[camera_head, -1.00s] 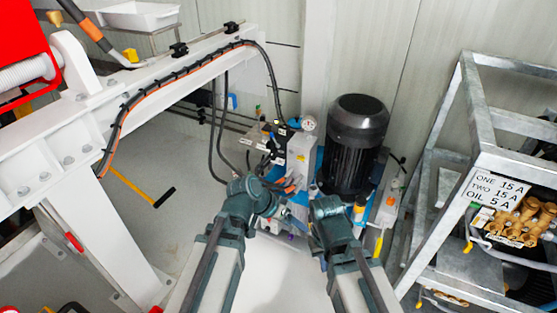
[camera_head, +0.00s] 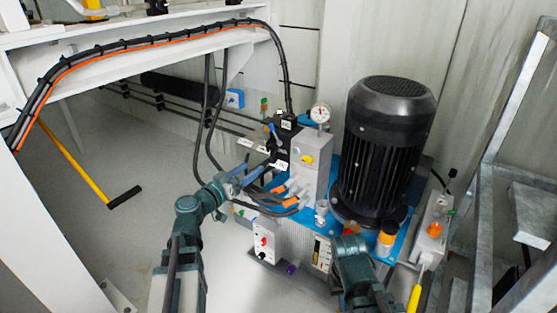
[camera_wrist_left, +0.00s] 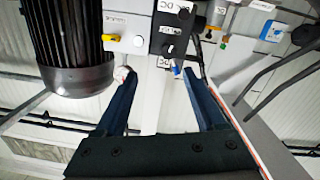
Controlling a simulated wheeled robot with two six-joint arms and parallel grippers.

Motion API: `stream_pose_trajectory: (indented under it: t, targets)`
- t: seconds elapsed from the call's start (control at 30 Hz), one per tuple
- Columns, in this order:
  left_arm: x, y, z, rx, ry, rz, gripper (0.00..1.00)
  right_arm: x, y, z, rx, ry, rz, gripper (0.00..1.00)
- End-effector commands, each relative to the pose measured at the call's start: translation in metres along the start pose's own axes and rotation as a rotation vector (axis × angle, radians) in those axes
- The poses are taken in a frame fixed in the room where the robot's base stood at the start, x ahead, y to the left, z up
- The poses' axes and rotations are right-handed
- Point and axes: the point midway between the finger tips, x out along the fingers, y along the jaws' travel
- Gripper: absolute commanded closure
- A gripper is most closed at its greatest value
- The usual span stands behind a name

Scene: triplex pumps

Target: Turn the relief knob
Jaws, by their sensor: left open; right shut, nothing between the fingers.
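The hydraulic unit has a grey manifold block (camera_head: 312,165) with a yellow knob (camera_head: 307,160) on its front. Which part is the relief knob is not clear. In the left wrist view the yellow knob (camera_wrist_left: 138,41) lies beyond and left of the fingertips. My left gripper (camera_head: 262,172) is open in front of the black valves (camera_head: 283,142), left of the block. In its wrist view the fingers (camera_wrist_left: 157,72) are spread with nothing seen held between them. My right gripper (camera_head: 350,242) is shut and empty, low in front of the motor; its fingertips are hard to make out.
The black motor (camera_head: 385,145) stands right of the block, with a pressure gauge (camera_head: 320,113) on top of the block. Hoses with orange sleeves (camera_head: 285,188) run close to my left gripper. A white switch box (camera_head: 264,240) stands below. A metal frame (camera_head: 485,215) is at the right.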

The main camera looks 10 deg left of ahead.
Motion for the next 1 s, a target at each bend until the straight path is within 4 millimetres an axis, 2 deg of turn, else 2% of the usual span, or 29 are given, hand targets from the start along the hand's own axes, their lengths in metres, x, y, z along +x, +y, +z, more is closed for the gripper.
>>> stream_pose_trajectory:
  t: [0.03, 0.1, 0.37, 0.47, 0.8, 1.0]
  targets:
    - [-0.002, -0.008, 0.005, 0.001, 0.014, -0.013, 0.28, 0.009, -0.001, 0.000, 0.000, 0.000, 0.000, 1.00]
    - [-0.004, -0.012, 0.003, 0.002, 0.028, -0.023, 0.28, 0.011, -0.001, 0.000, 0.000, 0.000, 0.000, 1.00]
    - [0.001, -0.015, 0.000, 0.003, 0.033, -0.027, 0.28, 0.009, -0.001, 0.000, 0.000, 0.000, 0.000, 1.00]
    - [0.015, -0.015, 0.000, 0.003, 0.032, -0.024, 0.28, 0.009, -0.001, 0.000, 0.000, 0.000, 0.000, 1.00]
    - [0.084, -0.017, -0.002, 0.003, 0.031, -0.023, 0.28, 0.009, -0.001, 0.000, 0.000, 0.000, 0.000, 1.00]
    - [0.115, -0.017, -0.003, 0.002, 0.032, -0.024, 0.28, 0.009, -0.001, 0.000, 0.000, 0.000, 0.000, 1.00]
